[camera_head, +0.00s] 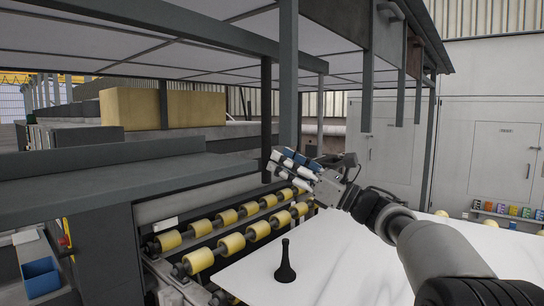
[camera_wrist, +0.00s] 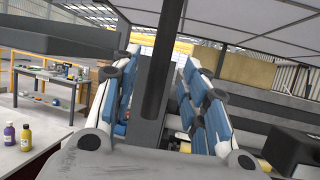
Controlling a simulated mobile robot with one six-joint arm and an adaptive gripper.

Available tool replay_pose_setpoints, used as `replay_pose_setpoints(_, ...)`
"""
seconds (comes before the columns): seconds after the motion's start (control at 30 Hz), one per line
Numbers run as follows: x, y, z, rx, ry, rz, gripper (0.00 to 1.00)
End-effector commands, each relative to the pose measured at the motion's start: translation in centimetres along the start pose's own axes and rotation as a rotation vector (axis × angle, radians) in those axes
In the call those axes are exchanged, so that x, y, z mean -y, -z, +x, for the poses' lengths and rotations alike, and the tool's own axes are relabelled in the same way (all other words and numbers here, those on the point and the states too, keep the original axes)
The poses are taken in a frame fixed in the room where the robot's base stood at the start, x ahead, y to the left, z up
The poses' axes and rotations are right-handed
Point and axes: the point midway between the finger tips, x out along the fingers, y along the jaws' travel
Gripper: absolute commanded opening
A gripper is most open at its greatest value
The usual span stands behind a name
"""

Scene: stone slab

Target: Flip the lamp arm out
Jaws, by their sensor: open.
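No lamp arm can be told for certain in either view. A dark upright post (camera_wrist: 158,75) stands between the fingers in the wrist view; how far beyond them it is, I cannot tell. In the head view a grey post (camera_head: 288,75) comes down from the canopy just above the fingertips. My gripper (camera_head: 284,165), with blue and white finger pads, is held above the slab and rollers, pointing left. In the wrist view my gripper (camera_wrist: 160,58) is open, its fingers spread wide with nothing held.
A white stone slab (camera_head: 350,262) lies below my arm, with a black bottle-shaped object (camera_head: 285,264) near its left edge. Yellow rollers (camera_head: 230,243) run beside it. A grey beam (camera_head: 100,185) is at left. A workbench (camera_wrist: 52,82) and bottles (camera_wrist: 25,137) show in the wrist view.

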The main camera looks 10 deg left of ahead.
Motion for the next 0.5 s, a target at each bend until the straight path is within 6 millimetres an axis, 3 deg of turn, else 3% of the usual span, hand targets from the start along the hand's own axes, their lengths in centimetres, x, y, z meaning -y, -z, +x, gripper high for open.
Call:
replay_pose_setpoints(0.23,0.1,0.0,-5.1,-0.001,0.002,0.001,0.41)
replay_pose_setpoints(0.5,0.0,0.0,-7.1,-0.001,-0.001,-0.001,0.41)
